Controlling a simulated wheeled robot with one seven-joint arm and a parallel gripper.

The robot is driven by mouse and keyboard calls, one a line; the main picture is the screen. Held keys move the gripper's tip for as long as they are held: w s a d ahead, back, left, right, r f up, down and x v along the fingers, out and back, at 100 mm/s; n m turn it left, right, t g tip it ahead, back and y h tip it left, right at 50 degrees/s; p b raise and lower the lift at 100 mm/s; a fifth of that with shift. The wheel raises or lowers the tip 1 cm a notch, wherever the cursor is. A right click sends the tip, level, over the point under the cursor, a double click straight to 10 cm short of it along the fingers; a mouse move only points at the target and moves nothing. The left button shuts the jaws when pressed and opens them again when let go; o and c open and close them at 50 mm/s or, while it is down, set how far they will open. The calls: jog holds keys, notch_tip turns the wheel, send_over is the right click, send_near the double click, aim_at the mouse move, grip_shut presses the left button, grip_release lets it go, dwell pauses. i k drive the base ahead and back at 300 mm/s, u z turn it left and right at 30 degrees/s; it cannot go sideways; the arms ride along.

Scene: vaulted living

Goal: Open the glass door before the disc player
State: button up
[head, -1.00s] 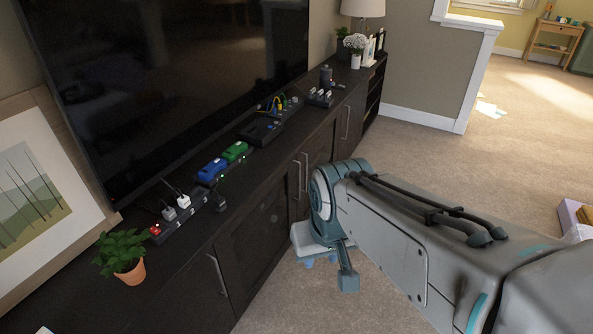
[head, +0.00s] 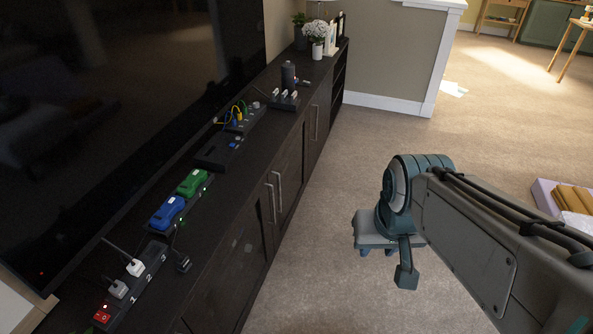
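The long dark cabinet (head: 283,150) under the television has framed doors along its front. One framed door with a dark, glass-like panel (head: 238,255) is at the near middle, and it looks shut. Two upright metal handles (head: 274,195) stand side by side at its far edge. Faint shapes show behind the panel, but I cannot tell whether one is the disc player. My gripper (head: 376,251) points down over the carpet, to the right of the cabinet and apart from it. Its two small fingertips show apart with nothing between them.
A box (head: 548,200) is on the floor at right. Carpet before the cabinet is clear.

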aim_at(254, 257)
jog(key=u, duration=0.35)
jog(key=i, duration=0.95)
jog(key=u, duration=0.75)
